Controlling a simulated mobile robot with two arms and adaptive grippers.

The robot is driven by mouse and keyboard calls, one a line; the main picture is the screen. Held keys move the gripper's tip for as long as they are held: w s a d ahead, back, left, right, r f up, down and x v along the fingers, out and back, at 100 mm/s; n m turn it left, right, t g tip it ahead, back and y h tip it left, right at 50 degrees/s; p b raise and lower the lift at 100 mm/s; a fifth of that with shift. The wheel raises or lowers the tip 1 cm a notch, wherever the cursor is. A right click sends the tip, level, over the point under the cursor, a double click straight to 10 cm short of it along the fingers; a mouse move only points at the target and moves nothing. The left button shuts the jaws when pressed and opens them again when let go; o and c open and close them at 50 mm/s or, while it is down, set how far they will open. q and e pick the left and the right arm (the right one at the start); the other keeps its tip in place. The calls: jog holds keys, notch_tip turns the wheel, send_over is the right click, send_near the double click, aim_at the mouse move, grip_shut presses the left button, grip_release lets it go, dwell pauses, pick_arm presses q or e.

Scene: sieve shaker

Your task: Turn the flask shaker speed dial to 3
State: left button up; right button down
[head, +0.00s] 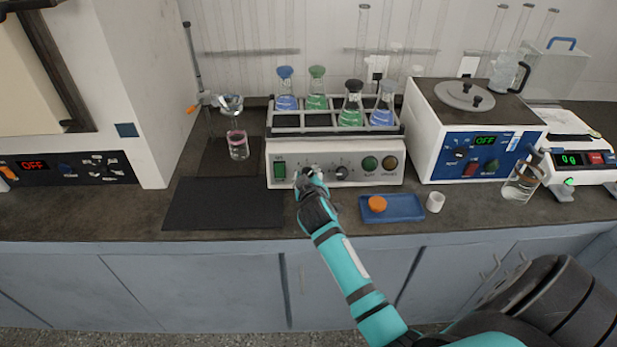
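The flask shaker (334,184) is a white box on the bench with a rack on top. The rack holds several stoppered flasks of blue and green liquid. Its front panel has a green switch (279,171) at left, a dark knob (341,172), a green button (370,163) and an amber button (390,163). My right gripper (310,173) is at the panel, between the switch and the dark knob. It covers that part of the panel, so any dial there is hidden. Dial markings are too small to read. I cannot tell whether its fingers are open or touching anything. My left gripper is not in view.
A blue tray (410,214) with an orange cap (377,204) lies right of my gripper, near a small white cup (435,202). A black mat (215,204) lies left. A white and blue water bath (440,150) stands right of the shaker, with a beaker (520,187) beside it.

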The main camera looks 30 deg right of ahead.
jog(key=shift+f, duration=0.1)
dwell(0.4)
jog(key=c, duration=0.9)
grip_release()
jog(key=shift+c, duration=0.2)
jog(key=v, duration=1.2)
jog(key=shift+s, duration=0.1)
